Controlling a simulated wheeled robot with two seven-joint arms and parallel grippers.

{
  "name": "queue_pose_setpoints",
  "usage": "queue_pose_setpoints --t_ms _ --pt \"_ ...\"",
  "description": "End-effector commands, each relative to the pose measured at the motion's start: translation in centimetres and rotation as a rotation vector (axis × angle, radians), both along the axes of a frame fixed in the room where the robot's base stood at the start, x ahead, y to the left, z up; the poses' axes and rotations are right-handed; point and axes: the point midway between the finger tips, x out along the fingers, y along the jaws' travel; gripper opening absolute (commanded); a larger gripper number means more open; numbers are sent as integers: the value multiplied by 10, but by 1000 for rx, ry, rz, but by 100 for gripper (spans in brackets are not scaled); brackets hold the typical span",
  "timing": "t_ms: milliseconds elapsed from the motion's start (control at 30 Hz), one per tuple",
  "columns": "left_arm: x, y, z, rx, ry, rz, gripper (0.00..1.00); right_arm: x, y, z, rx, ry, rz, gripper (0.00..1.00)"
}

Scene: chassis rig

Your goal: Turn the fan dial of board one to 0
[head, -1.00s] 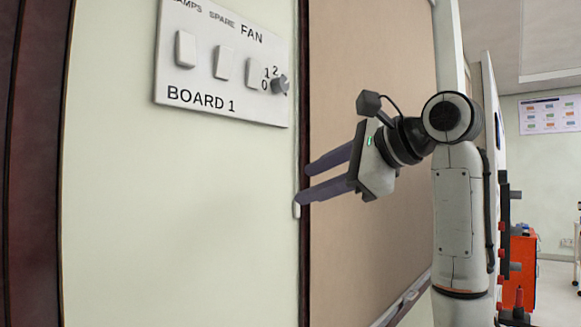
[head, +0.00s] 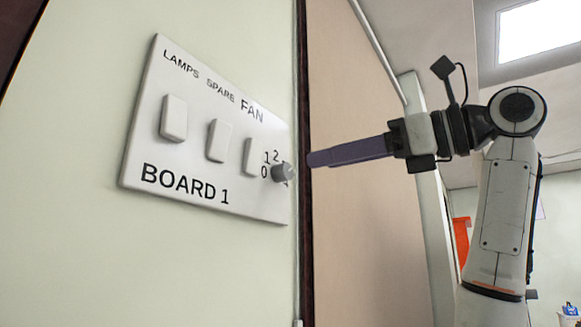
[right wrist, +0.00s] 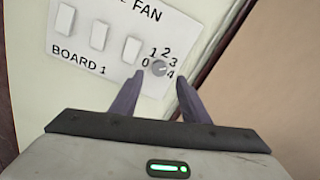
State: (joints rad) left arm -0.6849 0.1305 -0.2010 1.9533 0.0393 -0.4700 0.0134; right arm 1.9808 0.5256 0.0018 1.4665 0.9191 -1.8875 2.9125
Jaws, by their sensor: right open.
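Board one (head: 180,187) is a white panel on the pale wall, labelled LAMPS, SPARE, FAN and BOARD 1. The fan dial (head: 283,172) is a small grey knob at its right end, with numbers around it. My right gripper (head: 310,159) is open and empty, just right of the dial in the head view. In the wrist view its fingertips (right wrist: 160,77) stand either side of the dial, apparently short of it.
Several white rocker switches (head: 219,141) sit left of the dial on the board. A dark vertical trim (head: 303,90) runs just right of the board, beside a tan panel (head: 360,240). The wall below the board is clear.

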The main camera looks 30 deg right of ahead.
Motion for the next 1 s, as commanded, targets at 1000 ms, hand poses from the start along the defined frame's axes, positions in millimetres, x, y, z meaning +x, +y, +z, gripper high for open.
queue_pose_setpoints --t_ms 1000 --pt "-1 6 8 4 3 10 31 69 29 0 -1 0 0 6"
